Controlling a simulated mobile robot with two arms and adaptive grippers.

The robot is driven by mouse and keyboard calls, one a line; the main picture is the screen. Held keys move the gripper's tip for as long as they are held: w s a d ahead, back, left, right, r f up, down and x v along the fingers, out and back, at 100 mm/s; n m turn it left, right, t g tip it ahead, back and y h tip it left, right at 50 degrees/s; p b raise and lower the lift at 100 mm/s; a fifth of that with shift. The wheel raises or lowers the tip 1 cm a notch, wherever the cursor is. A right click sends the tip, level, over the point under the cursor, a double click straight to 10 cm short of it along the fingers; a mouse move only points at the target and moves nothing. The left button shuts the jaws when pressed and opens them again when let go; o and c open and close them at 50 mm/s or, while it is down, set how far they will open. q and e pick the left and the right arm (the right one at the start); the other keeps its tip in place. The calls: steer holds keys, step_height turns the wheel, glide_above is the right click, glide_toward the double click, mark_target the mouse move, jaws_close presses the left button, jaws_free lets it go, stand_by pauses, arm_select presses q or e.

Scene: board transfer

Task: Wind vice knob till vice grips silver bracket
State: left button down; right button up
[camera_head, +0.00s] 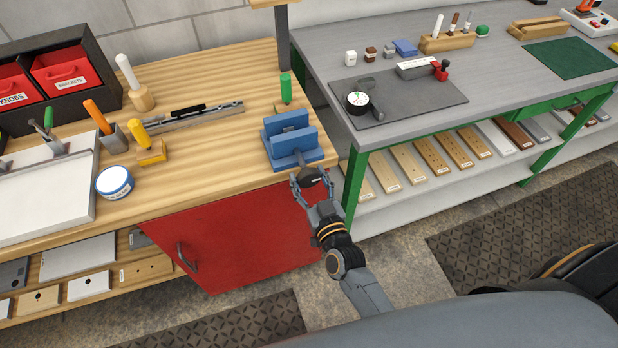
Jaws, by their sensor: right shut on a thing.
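The blue vice (291,135) stands at the right front corner of the wooden bench, with two upright blue jaws. A short spindle runs from its front toward a dark knob (312,177) at the bench edge. My right gripper (310,180) reaches up from below, with its fingers on either side of the knob and shut on it. I cannot make out a silver bracket between the jaws; the front jaw hides much of the gap. My left gripper is not in view.
A green-handled tool (285,88) stands just behind the vice. A long metal tool (192,115) lies left of it. A white and blue tin (115,182) and a yellow-handled tool (139,135) stand farther left. The grey bench (330,50) is close on the right.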

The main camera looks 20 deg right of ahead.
steer(key=m, duration=0.2)
steer(key=shift+m, duration=2.3)
steer(key=o, duration=1.1)
steer(key=shift+o, duration=0.2)
